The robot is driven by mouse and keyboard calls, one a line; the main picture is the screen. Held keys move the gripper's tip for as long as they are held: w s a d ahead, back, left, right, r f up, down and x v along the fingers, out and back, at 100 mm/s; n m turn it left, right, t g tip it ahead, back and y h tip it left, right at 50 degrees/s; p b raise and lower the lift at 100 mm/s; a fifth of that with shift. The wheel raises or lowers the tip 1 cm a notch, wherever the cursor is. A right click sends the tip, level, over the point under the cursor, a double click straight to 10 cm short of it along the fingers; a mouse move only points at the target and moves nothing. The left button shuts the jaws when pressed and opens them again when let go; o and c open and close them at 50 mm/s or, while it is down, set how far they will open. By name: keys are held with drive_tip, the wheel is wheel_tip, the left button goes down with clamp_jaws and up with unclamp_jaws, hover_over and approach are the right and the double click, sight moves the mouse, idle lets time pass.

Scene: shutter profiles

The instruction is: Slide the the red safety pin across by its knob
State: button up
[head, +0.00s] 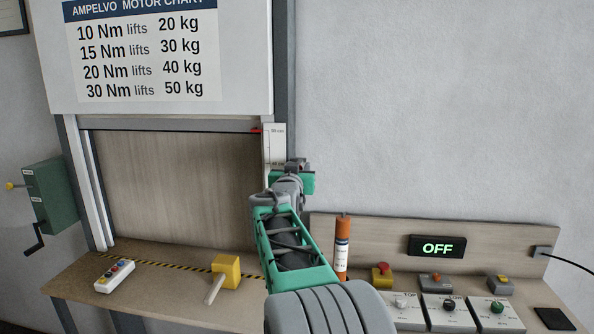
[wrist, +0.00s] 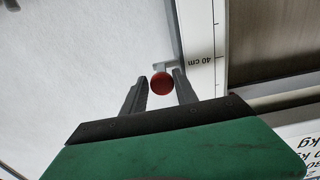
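The red round knob (wrist: 162,83) of the safety pin shows in the wrist view, in front of a small grey bracket or pin at the edge of the shutter frame, near the 40 cm mark. My gripper (wrist: 160,76) has its two dark fingers apart, one on either side of the knob, with what look like narrow gaps. I cannot tell whether either finger touches it. In the head view my gripper (head: 297,165) is up at the right post of the shutter, and the knob is hidden behind it.
A white scale strip (head: 273,142) runs along the right post, with a red pointer (head: 256,130) near its top. Below are an orange cylinder (head: 342,248), a yellow block with a handle (head: 227,272), a button box (head: 114,276) and control boxes (head: 449,313). A display (head: 437,247) reads OFF.

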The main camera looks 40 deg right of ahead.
drive_tip(key=o, duration=0.3)
drive_tip(key=shift+d, duration=0.1)
drive_tip(key=b+v, duration=0.3)
drive_tip(key=v, duration=0.5)
